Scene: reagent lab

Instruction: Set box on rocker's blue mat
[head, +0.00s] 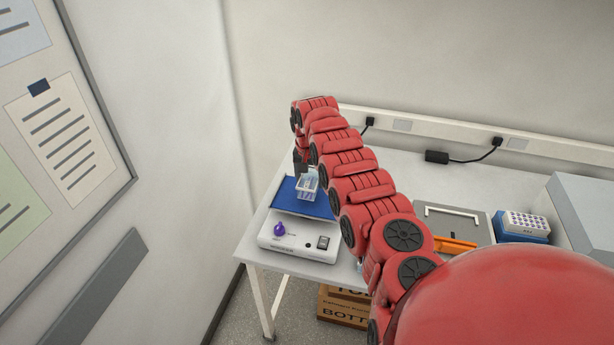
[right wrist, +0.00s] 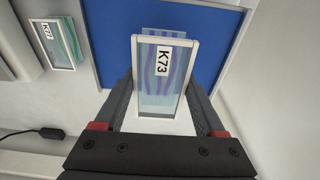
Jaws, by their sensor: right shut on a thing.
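The rocker (head: 300,237) stands at the left end of the bench, with its blue mat (head: 287,197) on top; the mat also fills the middle of the right wrist view (right wrist: 110,45). My right gripper (head: 301,170) is shut on a clear box labelled K73 (right wrist: 162,75), which also shows in the head view (head: 307,187). The box is over the mat; I cannot tell whether it touches it. In the right wrist view the fingers (right wrist: 160,110) are on both sides of the box. My left gripper is not in view.
Another box, labelled K77 (right wrist: 52,45), is beside the mat in the right wrist view. A blue rack (head: 524,226) and a grey unit (head: 585,215) are at the bench's right. The left wall is close to the rocker. A cardboard box (head: 340,308) is below the bench.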

